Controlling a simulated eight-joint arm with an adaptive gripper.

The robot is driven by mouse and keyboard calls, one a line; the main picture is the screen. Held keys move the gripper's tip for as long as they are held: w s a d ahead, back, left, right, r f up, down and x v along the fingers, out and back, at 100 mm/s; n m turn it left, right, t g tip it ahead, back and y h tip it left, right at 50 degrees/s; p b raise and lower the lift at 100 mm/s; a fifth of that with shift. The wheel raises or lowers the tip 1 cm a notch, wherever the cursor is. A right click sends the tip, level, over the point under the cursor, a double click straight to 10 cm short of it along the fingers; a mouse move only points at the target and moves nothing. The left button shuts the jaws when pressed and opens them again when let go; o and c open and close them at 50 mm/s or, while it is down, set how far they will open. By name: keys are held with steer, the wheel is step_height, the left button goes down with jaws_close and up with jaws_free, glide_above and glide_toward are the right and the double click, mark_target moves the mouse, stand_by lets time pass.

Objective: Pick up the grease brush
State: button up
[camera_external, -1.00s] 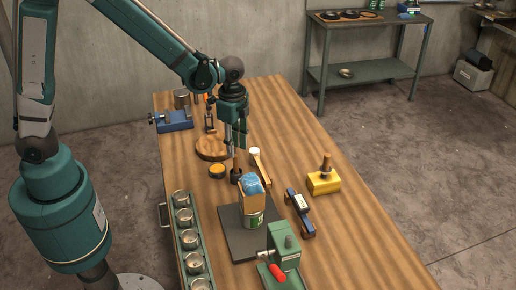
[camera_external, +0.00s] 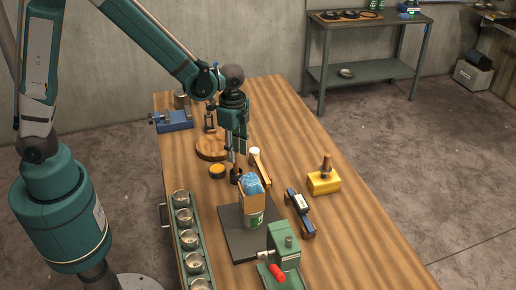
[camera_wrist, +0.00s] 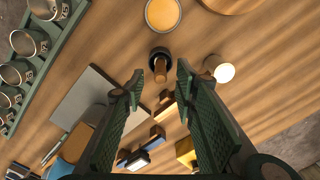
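A small dark round pot with an upright wooden handle (camera_wrist: 160,68), which looks like the grease brush, stands on the wooden bench. The dark pot also shows in the external view (camera_external: 236,175), below my gripper's fingers. My gripper (camera_wrist: 159,78) points down and is open, with nothing held. In the wrist view the handle appears between the two fingertips. I cannot tell whether its top is level with them, and no contact shows.
A round orange-filled tin (camera_wrist: 163,14) and a white-topped item (camera_wrist: 222,70) stand close by. A dark mat (camera_external: 235,243) with a can and blue cloth lies nearer the camera. A rack of metal cups (camera_external: 187,240) runs along the left edge.

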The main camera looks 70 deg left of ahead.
mark_target(236, 173)
steer(key=shift+f, duration=0.15)
steer(key=shift+f, duration=2.5)
steer(key=shift+c, duration=0.5)
jaws_close()
